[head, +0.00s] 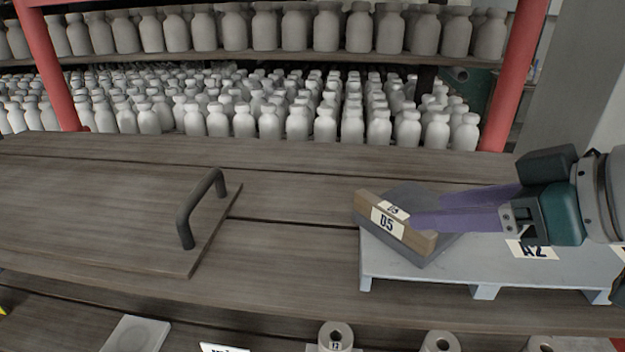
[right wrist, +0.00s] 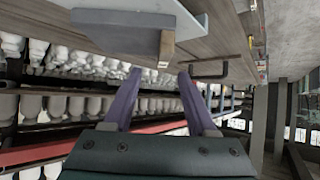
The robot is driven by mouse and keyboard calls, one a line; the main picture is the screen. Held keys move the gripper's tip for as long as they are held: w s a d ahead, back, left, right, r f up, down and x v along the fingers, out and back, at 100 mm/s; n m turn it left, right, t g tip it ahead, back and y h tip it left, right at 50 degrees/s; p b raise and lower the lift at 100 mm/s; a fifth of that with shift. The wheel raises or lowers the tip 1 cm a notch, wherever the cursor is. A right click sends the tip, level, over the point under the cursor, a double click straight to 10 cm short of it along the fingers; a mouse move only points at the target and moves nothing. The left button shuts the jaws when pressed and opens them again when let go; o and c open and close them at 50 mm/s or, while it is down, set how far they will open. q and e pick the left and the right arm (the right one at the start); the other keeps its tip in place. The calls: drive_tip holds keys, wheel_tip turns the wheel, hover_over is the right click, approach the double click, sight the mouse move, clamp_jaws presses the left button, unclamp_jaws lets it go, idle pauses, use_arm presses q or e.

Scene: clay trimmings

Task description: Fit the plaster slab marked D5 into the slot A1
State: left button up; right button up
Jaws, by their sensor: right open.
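The slab marked D5 (head: 388,222) has a brown end strip with D5 labels and a dark grey body. It rests on the left end of a pale grey stand (head: 400,262), turned at an angle to it. In the right wrist view the slab (right wrist: 115,38) is at the upper left, with its brown end (right wrist: 167,46) toward the fingers. My right gripper (head: 428,210) is open, its purple fingers at the slab; I cannot tell whether they touch it. An A2 label (head: 531,250) is on the stand, partly covered by the gripper. No A1 label is readable. My left gripper is out of view.
A wooden board (head: 90,215) with a dark handle (head: 202,205) lies on the bench left of the stand. White bottles (head: 240,120) fill the shelves behind. Below the bench's front edge are a grey plate (head: 137,335) and several ring-shaped pieces (head: 336,335).

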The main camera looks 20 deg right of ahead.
sight(395, 212)
drive_tip(key=shift+w+f, duration=0.25)
drive_tip(key=shift+w, duration=0.2)
drive_tip(key=shift+w+a+f, duration=0.25)
drive_tip(key=shift+w+f, duration=0.15)
drive_tip(key=shift+w, duration=0.1)
drive_tip(key=shift+w+a+f+p, duration=0.2)
drive_tip(key=shift+w+p, duration=0.2)
drive_tip(key=shift+w, duration=0.15)
drive_tip(key=p+x, duration=0.1)
drive_tip(key=x, duration=0.2)
drive_tip(key=shift+a+r, duration=0.1)
drive_tip(key=shift+a, duration=0.1)
drive_tip(key=shift+w+a+f, duration=0.1)
drive_tip(key=shift+w+f, duration=0.3)
drive_tip(key=shift+c, duration=0.3)
clamp_jaws()
